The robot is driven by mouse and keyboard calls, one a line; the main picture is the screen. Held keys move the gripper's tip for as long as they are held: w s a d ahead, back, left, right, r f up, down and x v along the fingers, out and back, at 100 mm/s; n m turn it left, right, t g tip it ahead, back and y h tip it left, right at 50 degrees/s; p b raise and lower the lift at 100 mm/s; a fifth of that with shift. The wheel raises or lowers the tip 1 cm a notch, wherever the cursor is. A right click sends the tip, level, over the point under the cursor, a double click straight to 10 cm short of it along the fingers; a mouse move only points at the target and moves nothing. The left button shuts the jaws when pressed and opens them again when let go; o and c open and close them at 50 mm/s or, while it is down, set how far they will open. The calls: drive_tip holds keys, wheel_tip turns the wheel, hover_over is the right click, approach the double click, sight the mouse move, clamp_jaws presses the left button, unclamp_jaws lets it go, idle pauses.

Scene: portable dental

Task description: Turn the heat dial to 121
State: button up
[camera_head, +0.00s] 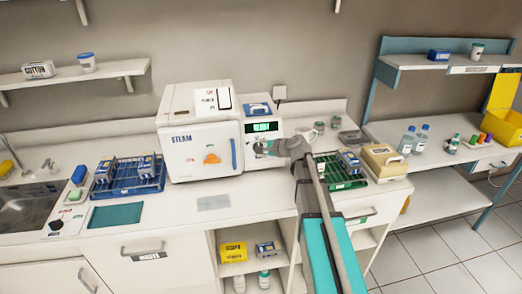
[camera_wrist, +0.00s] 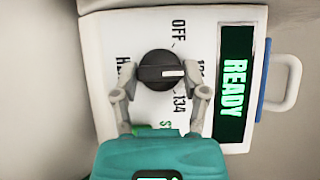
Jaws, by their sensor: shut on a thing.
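The heat dial (camera_wrist: 160,66) is a round black knob on the white panel of the steam sterilizer (camera_head: 200,150). My gripper (camera_head: 272,148) reaches the panel from the right in the head view. In the wrist view my gripper (camera_wrist: 163,75) has one finger on each side of the dial and is shut on it. The dial's white mark points right in that view, toward a label partly hidden by the right finger. "OFF" is printed above and "134" at the lower right. The panel display (camera_wrist: 232,88) reads READY in green.
A blue rack (camera_head: 128,178) stands left of the sterilizer, and a green rack (camera_head: 338,172) stands right, near my arm. A beige box (camera_head: 384,160) is beyond it. The counter front before the sterilizer is mostly clear, with a grey mat (camera_head: 213,202).

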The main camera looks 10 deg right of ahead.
idle(0.3)
drive_tip(key=o, duration=1.2)
drive_tip(key=shift+c, duration=0.2)
